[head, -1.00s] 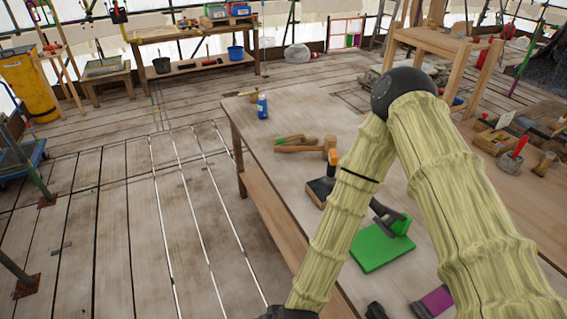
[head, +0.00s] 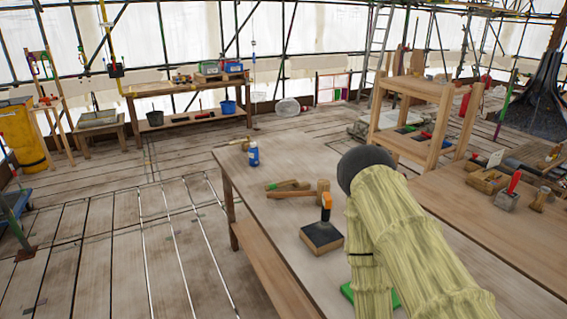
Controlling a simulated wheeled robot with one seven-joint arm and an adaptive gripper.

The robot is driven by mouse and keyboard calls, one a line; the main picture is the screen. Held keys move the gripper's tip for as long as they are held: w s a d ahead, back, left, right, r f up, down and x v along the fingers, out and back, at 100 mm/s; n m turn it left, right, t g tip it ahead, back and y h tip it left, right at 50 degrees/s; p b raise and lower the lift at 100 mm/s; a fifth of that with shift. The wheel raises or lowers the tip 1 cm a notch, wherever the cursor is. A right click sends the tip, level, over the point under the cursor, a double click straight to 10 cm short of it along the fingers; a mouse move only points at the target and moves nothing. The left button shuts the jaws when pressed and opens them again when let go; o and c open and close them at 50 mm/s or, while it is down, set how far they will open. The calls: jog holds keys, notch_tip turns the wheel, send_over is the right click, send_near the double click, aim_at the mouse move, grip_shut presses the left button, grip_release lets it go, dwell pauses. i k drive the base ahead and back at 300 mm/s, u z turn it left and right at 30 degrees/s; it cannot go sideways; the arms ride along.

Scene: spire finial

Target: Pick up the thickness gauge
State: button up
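I cannot make out a thickness gauge for certain in the head view. My gripper is not in view; my jointed, yellowish arm covers the right part of the near table (head: 285,228). A green pad or plate (head: 347,292) shows only as a small edge beside my arm, the rest hidden behind it.
A mallet (head: 300,194), a green-handled tool (head: 285,185) and a blue bottle (head: 253,155) lie or stand farther back on the table. A second bench (head: 445,195) with several tools is at right. Floor (head: 110,260) at left is mostly open.

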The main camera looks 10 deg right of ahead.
aim_at(325, 221)
jog(key=u, duration=1.25)
jog(key=i, duration=2.15)
jog(key=z, duration=4.6)
